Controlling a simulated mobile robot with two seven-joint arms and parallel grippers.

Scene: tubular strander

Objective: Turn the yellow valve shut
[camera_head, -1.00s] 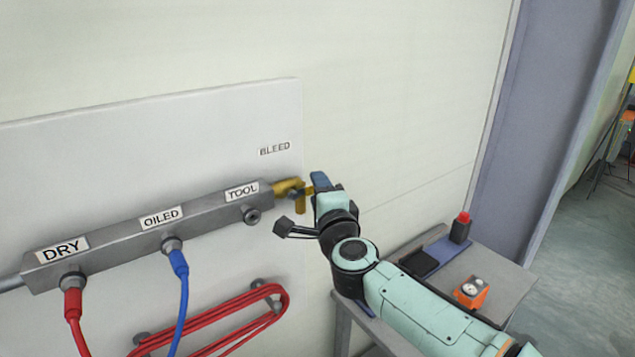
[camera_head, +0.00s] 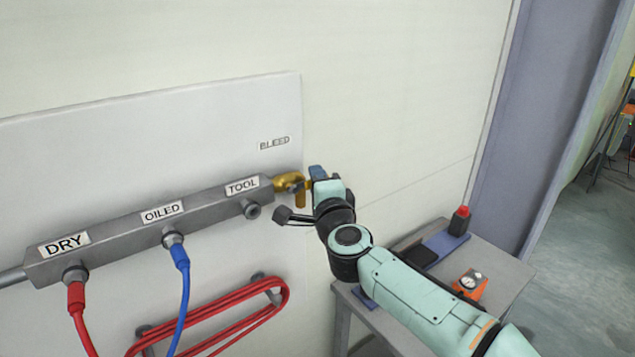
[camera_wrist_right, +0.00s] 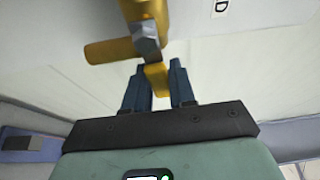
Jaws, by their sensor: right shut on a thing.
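The yellow valve (camera_head: 289,182) sits at the right end of the grey manifold, below the BLEED label. In the right wrist view its brass body (camera_wrist_right: 120,48) and a hex nut show, and its yellow handle (camera_wrist_right: 156,76) reaches down between the fingers. My right gripper (camera_head: 310,182) is at the valve from the right; in the right wrist view the blue fingers (camera_wrist_right: 160,82) are on either side of the handle, shut on it. The head view hides most of the fingertips behind the gripper's body. My left gripper is not in view.
The grey manifold (camera_head: 110,228) carries DRY, OILED and TOOL labels, with red (camera_head: 80,315) and blue (camera_head: 182,290) hoses below. A coiled red hose (camera_head: 225,330) hangs on the panel. A small grey table (camera_head: 505,272) with an orange device (camera_head: 469,284) stands under my right arm.

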